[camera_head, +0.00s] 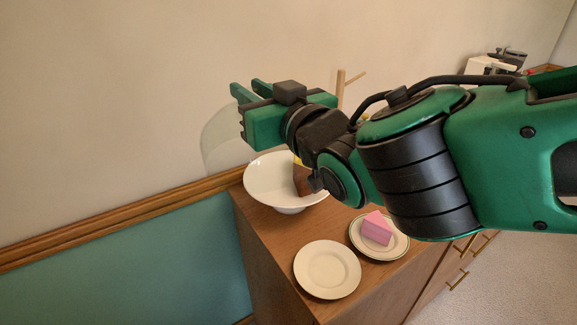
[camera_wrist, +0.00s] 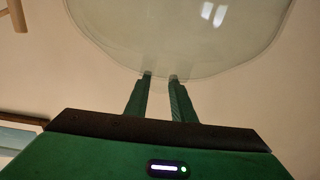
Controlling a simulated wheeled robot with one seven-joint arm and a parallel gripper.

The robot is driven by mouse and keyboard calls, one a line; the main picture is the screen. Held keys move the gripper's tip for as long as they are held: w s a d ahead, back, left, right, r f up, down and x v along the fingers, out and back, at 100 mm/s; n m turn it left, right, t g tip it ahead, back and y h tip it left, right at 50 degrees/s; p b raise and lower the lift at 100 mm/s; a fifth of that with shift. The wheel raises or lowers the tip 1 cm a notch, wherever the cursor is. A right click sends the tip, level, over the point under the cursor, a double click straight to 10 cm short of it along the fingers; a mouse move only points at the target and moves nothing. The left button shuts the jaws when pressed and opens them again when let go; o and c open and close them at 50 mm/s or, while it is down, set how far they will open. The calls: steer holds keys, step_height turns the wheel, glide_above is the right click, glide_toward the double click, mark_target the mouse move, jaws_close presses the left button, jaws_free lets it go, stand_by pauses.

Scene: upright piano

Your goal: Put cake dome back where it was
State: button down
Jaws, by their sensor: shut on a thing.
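The cake dome (camera_head: 222,142) is clear glass and hangs in the air behind and below my gripper in the head view, at the back left of the wooden cabinet. My gripper (camera_head: 247,92) is raised above the cabinet top. In the wrist view my gripper (camera_wrist: 160,77) has its two fingers close together at the dome's edge, shut on the cake dome (camera_wrist: 180,35). The dome fills the top of that view. A white footed bowl or stand (camera_head: 270,178) is on the cabinet below, with a brown piece of cake (camera_head: 302,180) in it, partly hidden by my arm.
An empty white plate (camera_head: 327,270) lies at the cabinet's near edge. A second plate (camera_head: 355,243) holds a pink cake slice (camera_head: 376,229). The wooden cabinet top (camera_head: 285,233) has little free room. A wall with a wooden rail (camera_head: 120,222) is close at the left.

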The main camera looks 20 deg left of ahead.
steer(key=w+d+f, duration=0.3)
steer(key=w+f, duration=0.8)
steer(key=shift+w+d, duration=0.1)
steer(key=c, duration=1.5)
jaws_free()
steer(key=shift+f, duration=0.1)
